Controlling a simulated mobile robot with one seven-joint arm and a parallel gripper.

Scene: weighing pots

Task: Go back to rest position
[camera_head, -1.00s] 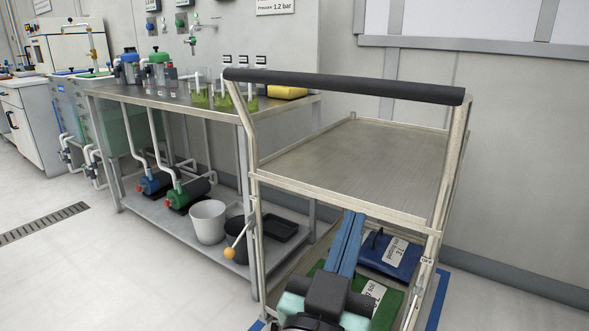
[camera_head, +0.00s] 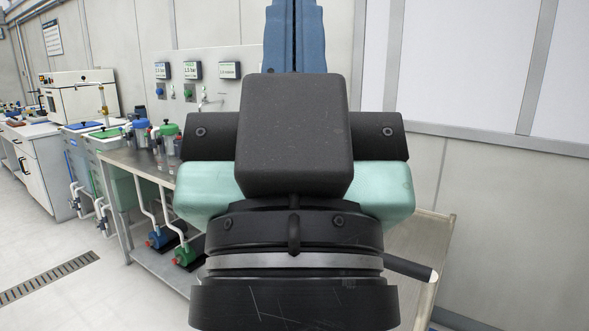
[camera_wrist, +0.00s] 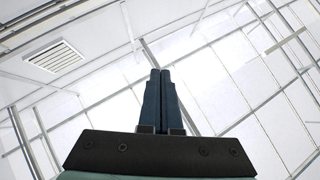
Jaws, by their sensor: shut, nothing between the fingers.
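My gripper (camera_head: 294,35) stands large in the middle of the head view, pointing up, with its blue fingers together and cut off by the top edge. In the wrist view my gripper (camera_wrist: 161,75) is shut and empty. Its fingers point toward the ceiling, with nothing near the tips. The gripper body hides the middle of the workbench and most of the trolley in the head view.
The trolley's tray (camera_head: 420,240) and dark handle (camera_head: 410,268) show at the lower right, partly behind my wrist. The steel workbench (camera_head: 135,160) with blue and green vessels is at left. A floor drain (camera_head: 48,277) lies in clear floor. A ceiling vent (camera_wrist: 54,57) shows overhead.

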